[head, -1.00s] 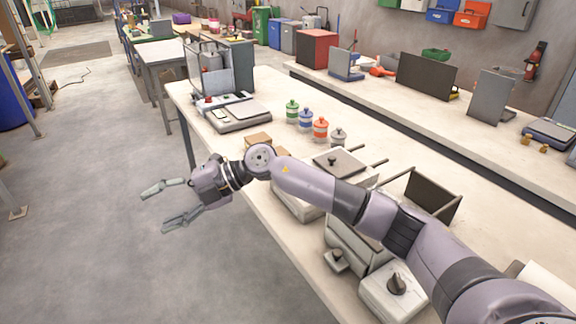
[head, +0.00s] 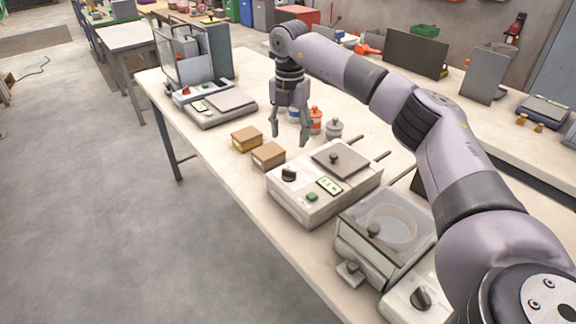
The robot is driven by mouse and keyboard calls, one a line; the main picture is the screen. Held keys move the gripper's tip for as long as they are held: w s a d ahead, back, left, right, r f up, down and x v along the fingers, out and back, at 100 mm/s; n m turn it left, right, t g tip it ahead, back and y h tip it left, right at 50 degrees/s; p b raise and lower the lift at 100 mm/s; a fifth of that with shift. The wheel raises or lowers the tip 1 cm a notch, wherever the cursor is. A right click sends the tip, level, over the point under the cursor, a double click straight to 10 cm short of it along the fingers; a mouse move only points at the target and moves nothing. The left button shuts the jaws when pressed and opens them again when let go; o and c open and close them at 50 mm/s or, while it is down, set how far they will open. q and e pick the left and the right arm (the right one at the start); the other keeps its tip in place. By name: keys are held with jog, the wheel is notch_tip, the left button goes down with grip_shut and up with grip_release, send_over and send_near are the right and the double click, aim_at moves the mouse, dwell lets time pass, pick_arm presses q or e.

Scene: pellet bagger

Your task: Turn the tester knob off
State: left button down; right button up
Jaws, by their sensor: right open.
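A white boxy unit (head: 310,205) stands on the bench with a hinged-looking grey plate (head: 340,158) on top. Its sloped front carries a black knob (head: 289,174), a small green display (head: 329,186) and a green button (head: 312,197). Another black knob (head: 420,297) sits on a pale box at the lower right. No readable label shows which unit is the tester. My right gripper (head: 290,138) is open and empty, pointing down above the bench, behind the first knob and apart from it. My left gripper is out of view.
Two small brown boxes (head: 247,139) (head: 268,155) lie left of the white unit. A clear-lidded unit (head: 383,238) stands nearer, right of it. Coloured jars (head: 315,120) are behind my gripper. A scale (head: 215,107) is further left. The floor at left is clear.

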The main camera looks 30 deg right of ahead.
send_over(288, 171)
notch_tip(288, 171, down, 4)
jog(key=shift+d+f+p, duration=0.1)
jog(key=shift+f+p, duration=0.15)
jog(key=shift+p, duration=0.05)
notch_tip(288, 171, down, 5)
jog(key=shift+s+r+p, duration=0.1)
jog(key=shift+p, duration=0.4)
notch_tip(288, 171, down, 2)
jog(key=shift+f, duration=0.6)
jog(key=c, duration=1.2)
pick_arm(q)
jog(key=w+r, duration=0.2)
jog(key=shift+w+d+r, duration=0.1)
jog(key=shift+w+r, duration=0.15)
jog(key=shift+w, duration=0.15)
pick_arm(e)
jog(key=shift+o, duration=0.2)
